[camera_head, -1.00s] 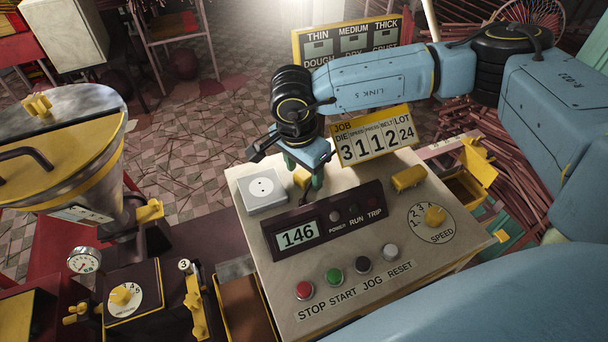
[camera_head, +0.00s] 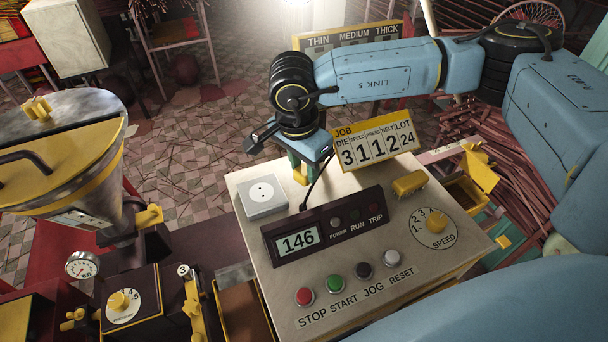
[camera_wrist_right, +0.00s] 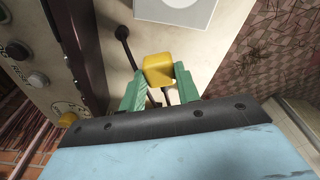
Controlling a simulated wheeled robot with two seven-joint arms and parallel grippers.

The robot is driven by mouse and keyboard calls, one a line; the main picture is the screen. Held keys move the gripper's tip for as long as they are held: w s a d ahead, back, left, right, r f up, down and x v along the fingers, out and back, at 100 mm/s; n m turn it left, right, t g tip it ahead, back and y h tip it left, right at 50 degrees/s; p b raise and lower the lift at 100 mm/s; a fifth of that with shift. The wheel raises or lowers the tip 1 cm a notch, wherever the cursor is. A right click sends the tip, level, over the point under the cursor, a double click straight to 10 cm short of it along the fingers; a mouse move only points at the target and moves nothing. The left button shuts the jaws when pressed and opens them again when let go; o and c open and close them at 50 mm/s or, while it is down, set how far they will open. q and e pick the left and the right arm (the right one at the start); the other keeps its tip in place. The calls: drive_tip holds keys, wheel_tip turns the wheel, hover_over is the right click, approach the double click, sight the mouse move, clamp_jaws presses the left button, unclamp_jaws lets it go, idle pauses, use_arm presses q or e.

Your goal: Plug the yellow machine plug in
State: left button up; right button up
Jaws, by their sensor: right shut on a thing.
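The yellow plug (camera_wrist_right: 158,69) is held between the green fingertips of my right gripper (camera_wrist_right: 160,86), with a dark cord by it in the right wrist view. In the head view the yellow plug (camera_head: 300,172) shows below my right gripper (camera_head: 305,165), over the far edge area of the control panel. The white socket box (camera_head: 262,194) with a round two-hole outlet lies on the panel's far left corner, left of and apart from the plug. It also shows in part at the top of the right wrist view (camera_wrist_right: 180,10). My left gripper is not in view.
The control panel (camera_head: 455,250) carries a dark display unit (camera_head: 298,240) reading 146, several push buttons and a yellow speed knob (camera_head: 436,222). A yellow JOB sign (camera_head: 374,146) stands behind it. A yellow-lidded hopper (camera_head: 60,150) is at the left.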

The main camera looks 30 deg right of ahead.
sight(304, 170)
wheel_tip(304, 170, up, 7)
drive_tip(key=shift+r+b, duration=0.15)
drive_tip(key=shift+b, duration=0.4)
